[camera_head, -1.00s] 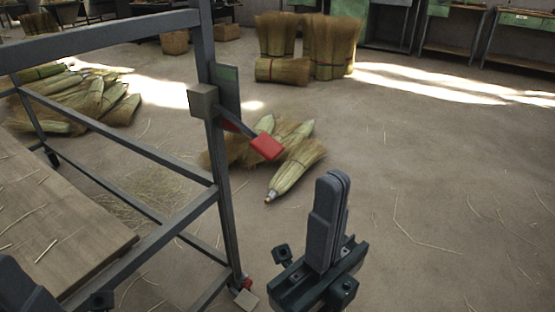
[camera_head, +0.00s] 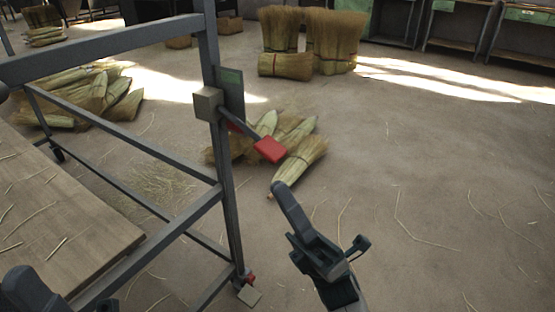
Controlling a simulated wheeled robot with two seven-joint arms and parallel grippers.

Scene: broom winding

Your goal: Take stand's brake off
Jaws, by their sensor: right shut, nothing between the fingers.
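The grey metal stand (camera_head: 227,190) fills the left side, with its wooden shelf (camera_head: 60,225) low inside the frame. On its near right post sits a square block (camera_head: 207,103) with a lever that ends in a red handle (camera_head: 270,149). The lever slants down to the right. My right gripper (camera_head: 280,190) is shut and empty, below and right of the red handle and apart from it in the picture. My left gripper (camera_head: 30,292) shows only in part at the bottom left corner; its fingers cannot be made out.
A caster with a red part (camera_head: 248,278) and a flat pedal is at the foot of the post. Broom bundles (camera_head: 298,165) lie on the floor behind the handle. More bundles (camera_head: 335,40) stand farther back. The floor on the right is mostly clear, with loose straws.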

